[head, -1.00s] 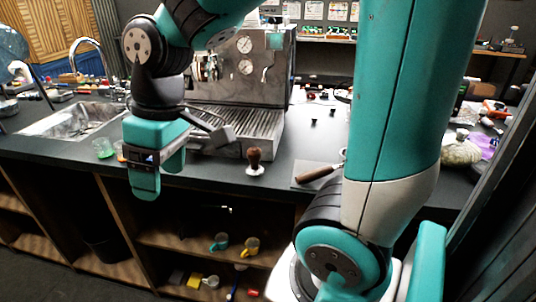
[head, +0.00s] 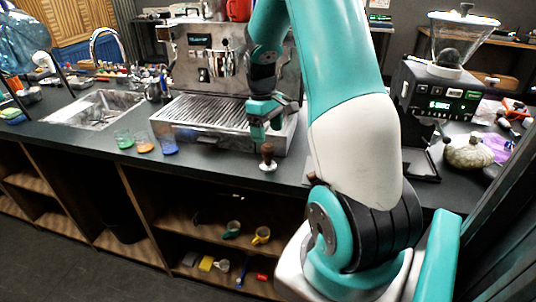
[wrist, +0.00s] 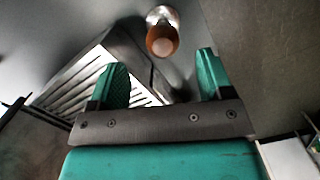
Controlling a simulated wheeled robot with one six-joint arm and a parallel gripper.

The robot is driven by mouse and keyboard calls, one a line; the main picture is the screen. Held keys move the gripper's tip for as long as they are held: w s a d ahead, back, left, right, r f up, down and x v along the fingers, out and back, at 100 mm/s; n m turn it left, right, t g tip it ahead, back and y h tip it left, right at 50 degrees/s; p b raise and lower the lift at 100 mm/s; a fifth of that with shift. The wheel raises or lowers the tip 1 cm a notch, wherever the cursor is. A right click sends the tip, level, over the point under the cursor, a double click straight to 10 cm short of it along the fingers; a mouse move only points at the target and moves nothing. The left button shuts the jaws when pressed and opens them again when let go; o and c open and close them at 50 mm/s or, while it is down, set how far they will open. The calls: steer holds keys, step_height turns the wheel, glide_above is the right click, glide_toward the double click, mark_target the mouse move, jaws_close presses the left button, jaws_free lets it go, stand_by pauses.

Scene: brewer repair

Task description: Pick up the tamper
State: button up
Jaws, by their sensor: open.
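The tamper (head: 267,153) has a brown handle and a metal base. It stands upright on the dark counter in front of the espresso machine. My gripper (head: 262,133) is just above and behind it in the head view. In the wrist view, the tamper (wrist: 162,40) shows beyond the tips of my open gripper (wrist: 160,66), roughly centred between them. Its round brown top faces the camera. Nothing is between the fingers, and they appear apart from the tamper.
The espresso machine (head: 200,62) with its ribbed drip tray (head: 195,112) stands right behind. Small coloured cups (head: 145,145) are left of the tamper. A grinder (head: 440,95) stands at the right. The counter's front edge is close to the tamper.

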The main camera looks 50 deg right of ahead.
mark_target(267, 144)
steer(key=f+p, duration=0.1)
steer(key=f, duration=0.6)
steer(key=shift+s+a+f+p, duration=0.1)
steer(key=shift+s+a+p, duration=0.1)
steer(key=shift+p, duration=0.15)
steer(key=c, duration=1.3)
